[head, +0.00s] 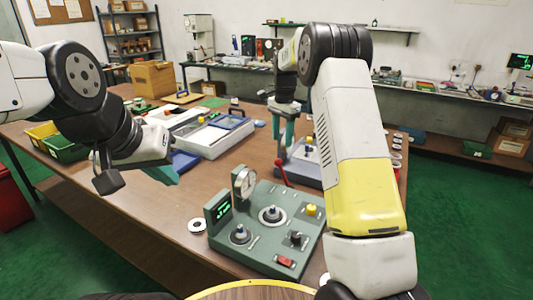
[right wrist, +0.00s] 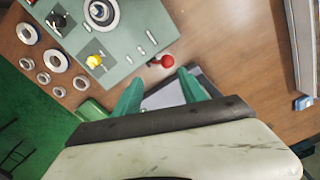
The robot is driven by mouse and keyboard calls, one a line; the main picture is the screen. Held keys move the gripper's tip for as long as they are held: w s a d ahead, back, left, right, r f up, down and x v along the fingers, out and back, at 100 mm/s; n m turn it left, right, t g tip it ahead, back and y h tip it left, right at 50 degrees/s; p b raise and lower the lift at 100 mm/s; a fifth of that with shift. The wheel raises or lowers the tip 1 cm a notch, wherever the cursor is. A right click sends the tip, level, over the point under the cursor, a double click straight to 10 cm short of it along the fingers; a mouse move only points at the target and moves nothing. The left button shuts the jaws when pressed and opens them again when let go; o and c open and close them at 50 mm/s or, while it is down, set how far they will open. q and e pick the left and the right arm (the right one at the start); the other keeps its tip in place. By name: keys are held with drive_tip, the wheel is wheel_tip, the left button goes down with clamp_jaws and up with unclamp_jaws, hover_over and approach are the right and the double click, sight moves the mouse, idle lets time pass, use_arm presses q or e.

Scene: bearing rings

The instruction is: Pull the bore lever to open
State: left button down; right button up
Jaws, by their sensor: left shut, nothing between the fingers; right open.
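The lever, with a red knob (head: 279,163), stands at the back right edge of the green gauge console (head: 265,252). The red knob also shows in the right wrist view (right wrist: 168,61), at the console's edge. My right gripper (head: 283,150) points down behind the console, near the knob. In the right wrist view its teal fingers (right wrist: 160,88) are spread, with the knob just beyond the gap and apart from them. My left gripper (head: 168,176) is shut and empty over the left part of the table. My right forearm hides part of the table to the right.
The console carries a dial gauge (head: 244,182), a green display (head: 219,208), two round posts and a yellow knob (head: 311,209). A loose ring (head: 197,225) lies to its left. A grey-white tray unit (head: 210,140) stands behind. Bare wood (head: 160,215) lies left of the console.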

drive_tip(key=shift+w+a+f, duration=0.25)
drive_tip(key=shift+w+f, duration=0.2)
drive_tip(key=shift+f, duration=0.1)
drive_tip(key=shift+w+a+f, duration=0.2)
drive_tip(key=shift+w+f, duration=0.2)
drive_tip(key=shift+f, duration=0.15)
drive_tip(key=shift+f+m, duration=0.3)
hover_over(284, 176)
drive_tip(key=w+a, duration=0.2)
wheel_tip(284, 176, down, 7)
drive_tip(key=shift+f, duration=0.15)
clamp_jaws()
drive_tip(key=shift+a, duration=0.1)
